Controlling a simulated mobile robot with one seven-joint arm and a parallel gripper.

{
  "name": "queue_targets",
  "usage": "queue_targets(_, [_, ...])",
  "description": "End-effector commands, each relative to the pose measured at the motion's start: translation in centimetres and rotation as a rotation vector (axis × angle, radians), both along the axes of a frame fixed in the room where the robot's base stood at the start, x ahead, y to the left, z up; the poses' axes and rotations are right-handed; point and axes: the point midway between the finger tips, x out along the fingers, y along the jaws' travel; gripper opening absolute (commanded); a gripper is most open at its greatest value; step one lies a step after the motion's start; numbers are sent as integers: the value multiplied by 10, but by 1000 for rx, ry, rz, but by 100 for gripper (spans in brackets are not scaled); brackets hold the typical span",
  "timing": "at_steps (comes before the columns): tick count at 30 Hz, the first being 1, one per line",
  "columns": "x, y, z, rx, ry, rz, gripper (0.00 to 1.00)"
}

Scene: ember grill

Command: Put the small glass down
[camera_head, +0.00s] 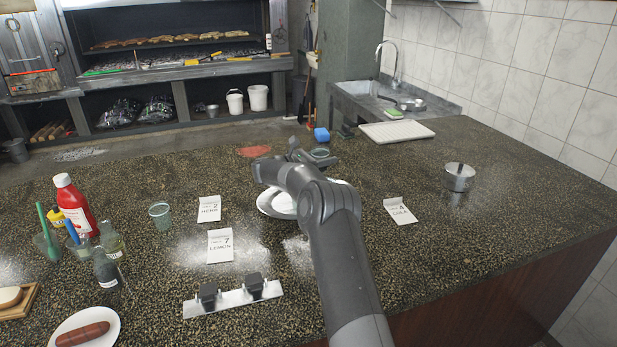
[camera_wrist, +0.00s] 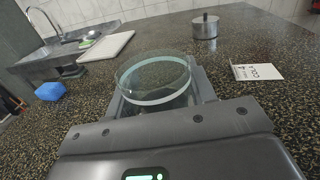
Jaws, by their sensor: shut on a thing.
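The small glass (camera_wrist: 153,78) is clear, with a pale rim, and fills the middle of the wrist view. My gripper (camera_head: 308,154) is shut on it. In the head view the glass (camera_head: 320,152) shows just beyond my gripper, over the far part of the speckled counter (camera_head: 400,260). It looks upright. Its base is hidden by my gripper, so I cannot tell whether it touches the counter.
White plates (camera_head: 270,204) lie partly behind my arm. A blue sponge (camera_head: 321,134), a white board (camera_head: 397,131) and a lidded metal pot (camera_head: 459,178) stand around. Another glass (camera_head: 160,215) and paper cards (camera_head: 400,211) are nearby. The right counter is mostly clear.

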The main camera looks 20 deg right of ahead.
Motion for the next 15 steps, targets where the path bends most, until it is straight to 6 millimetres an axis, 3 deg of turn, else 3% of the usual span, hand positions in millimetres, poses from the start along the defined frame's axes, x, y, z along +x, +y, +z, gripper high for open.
queue_targets(6, [24,28,-23,-1,-2,1,20])
queue_targets(15, [37,42,-33,-1,-1,0,20])
